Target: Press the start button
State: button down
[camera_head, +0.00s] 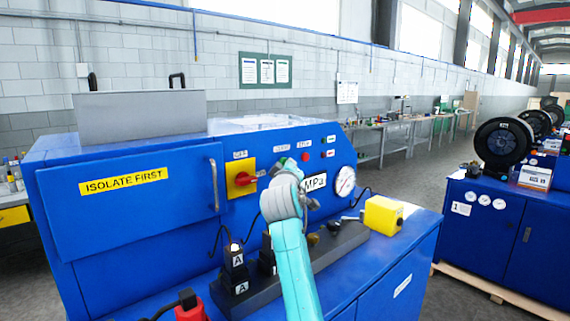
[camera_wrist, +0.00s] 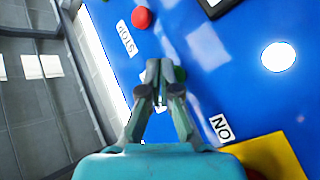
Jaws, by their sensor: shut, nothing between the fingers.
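The blue control panel carries a green button, the start button, which shows as a green edge (camera_wrist: 180,74) beside my fingertips in the wrist view; most of it is hidden behind them. In the head view a bit of green (camera_head: 283,158) shows just above my gripper, under a small white label. My gripper (camera_wrist: 158,70) is shut and empty, its fingertips at the green button. I cannot tell whether they touch it. A red stop button (camera_head: 305,157) sits to the right of it, and also shows in the wrist view (camera_wrist: 142,18) near its STOP label.
A red rotary switch (camera_head: 245,179) on a yellow plate is left of my gripper. An MPa display (camera_head: 315,183) and a round gauge (camera_head: 345,182) are to the right. Below are black blocks marked A (camera_head: 236,270) and a yellow box (camera_head: 383,215) on the machine's ledge.

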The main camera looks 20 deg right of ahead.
jog(key=shift+w+a, duration=0.1)
jog(key=shift+w, duration=0.3)
dwell(0.3)
jog(key=shift+s, duration=0.15)
jog(key=shift+s+d, duration=0.25)
jog(key=shift+s, duration=0.5)
jog(key=shift+s+d, duration=0.25)
jog(key=shift+s, duration=0.55)
jog(key=shift+s+d, duration=0.3)
jog(key=shift+s, duration=0.5)
jog(key=shift+s+d, duration=0.25)
jog(key=shift+s, duration=0.55)
